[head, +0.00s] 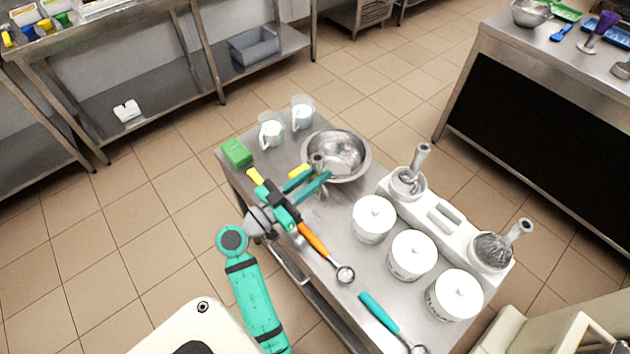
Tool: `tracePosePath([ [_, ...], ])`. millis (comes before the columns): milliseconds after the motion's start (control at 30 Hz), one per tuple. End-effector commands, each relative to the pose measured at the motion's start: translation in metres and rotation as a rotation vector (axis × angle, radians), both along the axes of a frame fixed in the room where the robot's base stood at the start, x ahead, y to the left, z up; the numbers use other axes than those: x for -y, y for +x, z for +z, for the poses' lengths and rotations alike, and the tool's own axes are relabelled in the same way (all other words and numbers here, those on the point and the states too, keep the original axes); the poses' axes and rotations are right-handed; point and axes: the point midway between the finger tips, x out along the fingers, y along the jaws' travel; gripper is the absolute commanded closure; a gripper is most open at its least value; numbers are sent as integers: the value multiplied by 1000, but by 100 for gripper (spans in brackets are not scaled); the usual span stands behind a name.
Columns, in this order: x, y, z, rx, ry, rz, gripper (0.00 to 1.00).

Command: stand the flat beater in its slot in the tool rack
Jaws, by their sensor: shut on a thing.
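My gripper (318,178), with teal fingers, is over the steel table, just left of the steel bowl. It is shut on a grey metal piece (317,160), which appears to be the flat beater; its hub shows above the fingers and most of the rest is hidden. The white tool rack (446,219) lies to the right on the same table. Metal tools stand in its far end (408,180) and near end (494,249), the near one a wire whisk. A long opening between them looks empty. My gripper is well left of the rack.
Two jugs (271,132), a green block (237,153), an orange-handled scoop (313,240) and a teal-handled scoop (379,312) are also on the table.

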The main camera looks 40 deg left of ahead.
Motion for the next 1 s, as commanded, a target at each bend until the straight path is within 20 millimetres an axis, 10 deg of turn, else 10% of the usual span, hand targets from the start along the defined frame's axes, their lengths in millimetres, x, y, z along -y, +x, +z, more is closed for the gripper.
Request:
tracePosePath([
  [900,-11,7,-49,1,0,-2,100],
  [933,-11,7,-49,1,0,-2,75],
  [1000,-11,7,-49,1,0,-1,64],
])
